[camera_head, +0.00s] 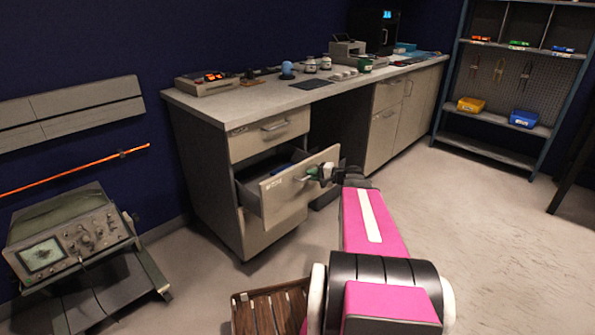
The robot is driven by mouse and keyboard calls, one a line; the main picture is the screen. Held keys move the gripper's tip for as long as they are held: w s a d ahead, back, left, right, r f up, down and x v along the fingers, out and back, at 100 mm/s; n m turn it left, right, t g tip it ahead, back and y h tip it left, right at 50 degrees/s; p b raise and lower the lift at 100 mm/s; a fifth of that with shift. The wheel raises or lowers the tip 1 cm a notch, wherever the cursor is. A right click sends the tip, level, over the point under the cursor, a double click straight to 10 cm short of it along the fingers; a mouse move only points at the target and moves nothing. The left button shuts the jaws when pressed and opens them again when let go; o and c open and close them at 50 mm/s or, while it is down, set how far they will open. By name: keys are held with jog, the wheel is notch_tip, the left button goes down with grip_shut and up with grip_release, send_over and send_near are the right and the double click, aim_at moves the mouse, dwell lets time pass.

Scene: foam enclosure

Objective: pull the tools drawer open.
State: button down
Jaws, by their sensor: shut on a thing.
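The bench on the left has an upper drawer (270,134), which is closed, and a lower drawer (294,196), which stands partly open. A small label shows on the lower drawer's front, too small to read. Dark and blue contents show inside the lower drawer behind its front. My gripper (318,174) is at the lower drawer's handle and shut on it.
An oscilloscope (68,240) stands on a cart at the lower left. A shelf rack (510,80) stands at the back right. The floor at right is clear.

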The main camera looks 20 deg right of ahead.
jog(key=s+d, duration=0.4)
jog(key=s, duration=0.3)
jog(key=s+d, duration=0.4)
jog(key=s, duration=0.4)
jog(key=shift+d, duration=0.35)
jog(key=c, duration=1.2)
grip_release()
jog(key=shift+d, duration=0.1)
jog(key=v, duration=1)
jog(key=shift+s+d, duration=0.15)
jog(key=shift+d, duration=0.1)
